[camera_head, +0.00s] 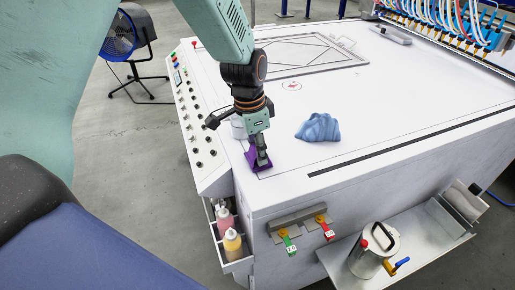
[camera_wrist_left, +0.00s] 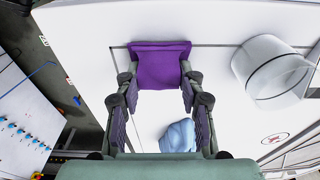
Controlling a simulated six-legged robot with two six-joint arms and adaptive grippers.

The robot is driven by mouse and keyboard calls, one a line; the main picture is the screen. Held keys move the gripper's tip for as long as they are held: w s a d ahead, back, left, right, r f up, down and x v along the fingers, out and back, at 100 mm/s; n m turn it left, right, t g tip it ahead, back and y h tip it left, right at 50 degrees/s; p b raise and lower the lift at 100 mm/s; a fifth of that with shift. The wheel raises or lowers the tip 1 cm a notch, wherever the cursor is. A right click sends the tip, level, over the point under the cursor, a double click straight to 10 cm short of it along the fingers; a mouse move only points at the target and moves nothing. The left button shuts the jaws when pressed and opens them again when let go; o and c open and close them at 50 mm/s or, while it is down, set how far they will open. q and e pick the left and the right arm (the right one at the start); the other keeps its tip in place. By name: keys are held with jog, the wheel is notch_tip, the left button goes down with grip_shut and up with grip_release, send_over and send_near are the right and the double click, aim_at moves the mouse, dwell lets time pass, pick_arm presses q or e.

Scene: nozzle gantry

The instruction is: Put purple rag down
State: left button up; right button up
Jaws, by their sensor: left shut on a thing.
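The purple rag (camera_head: 253,159) is at the near left corner of the white machine top (camera_head: 350,120). My left gripper (camera_head: 261,160) points down there and is shut on the rag. In the left wrist view the purple rag (camera_wrist_left: 160,65) spans the space between the two fingertips of my left gripper (camera_wrist_left: 158,82). I cannot tell whether the rag touches the white surface. My right gripper is not in view.
A crumpled blue rag (camera_head: 318,128) lies to the right on the top. A clear container (camera_wrist_left: 272,70) stands close to the gripper. A control panel (camera_head: 195,115) runs along the left edge. Bottles (camera_head: 232,243) and a metal can (camera_head: 372,250) are lower in front.

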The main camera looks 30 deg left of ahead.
aim_at(252, 149)
pick_arm(q)
jog(key=shift+w+f, duration=0.15)
jog(key=o, duration=0.9)
jog(key=shift+a, duration=0.1)
jog(key=o, duration=0.3)
jog(key=shift+s+r, duration=0.2)
jog(key=shift+s, duration=0.1)
jog(key=shift+o, duration=0.2)
jog(key=shift+w+f, duration=0.1)
jog(key=shift+w, duration=0.2)
jog(key=shift+r, duration=0.4)
notch_tip(252, 149, up, 11)
jog(key=s+p, duration=0.1)
jog(key=p, duration=0.1)
jog(key=shift+s+a+r, duration=0.15)
jog(key=shift+a, duration=0.3)
